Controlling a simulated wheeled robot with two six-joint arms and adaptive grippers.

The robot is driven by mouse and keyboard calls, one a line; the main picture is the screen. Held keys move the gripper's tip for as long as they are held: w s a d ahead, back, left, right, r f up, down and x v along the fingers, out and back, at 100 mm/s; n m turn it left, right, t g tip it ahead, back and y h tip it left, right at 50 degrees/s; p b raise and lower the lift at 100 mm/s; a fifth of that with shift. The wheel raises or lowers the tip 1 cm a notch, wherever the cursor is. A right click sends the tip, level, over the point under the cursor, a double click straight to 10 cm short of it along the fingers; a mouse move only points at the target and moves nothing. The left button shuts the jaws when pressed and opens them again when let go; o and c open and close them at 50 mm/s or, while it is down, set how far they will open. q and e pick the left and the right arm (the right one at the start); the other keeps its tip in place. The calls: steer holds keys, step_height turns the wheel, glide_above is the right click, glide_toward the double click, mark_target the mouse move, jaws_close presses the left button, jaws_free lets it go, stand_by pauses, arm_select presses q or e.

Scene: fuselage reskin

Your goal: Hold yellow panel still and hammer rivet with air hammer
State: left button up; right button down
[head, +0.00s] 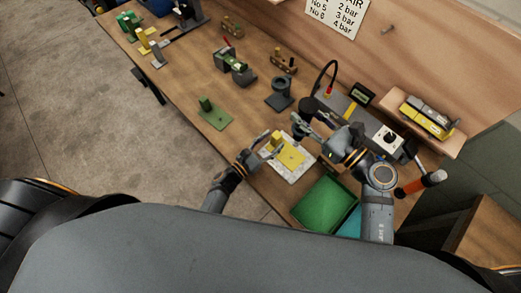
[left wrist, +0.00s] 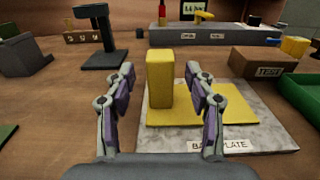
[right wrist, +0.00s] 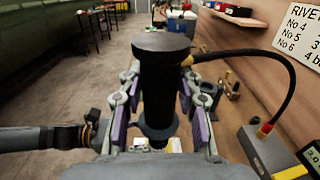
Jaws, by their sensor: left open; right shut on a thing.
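The yellow panel (head: 291,156) lies flat on a pale base plate (head: 299,176), with an upright yellow block (left wrist: 160,78) at its left end. My left gripper (head: 267,149) is open at the block; in the left wrist view its fingers (left wrist: 160,100) stand on either side, with a visible gap on the right. My right gripper (head: 312,123) is shut on the black air hammer (right wrist: 163,75), held upright above the bench beyond the panel. A black hose runs from the hammer to a grey unit (head: 355,112). I cannot make out a rivet.
A green bin (head: 325,203) stands close to the base plate's near right side. A box labelled TEST (left wrist: 268,66) is behind the plate. A dark stand (head: 280,95) and a green block on a green plate (head: 215,117) are farther off. An orange-ended hammer (head: 420,183) is at the right.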

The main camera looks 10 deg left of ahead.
arm_select(q)
steer(key=shift+x, duration=1.45)
jaws_close()
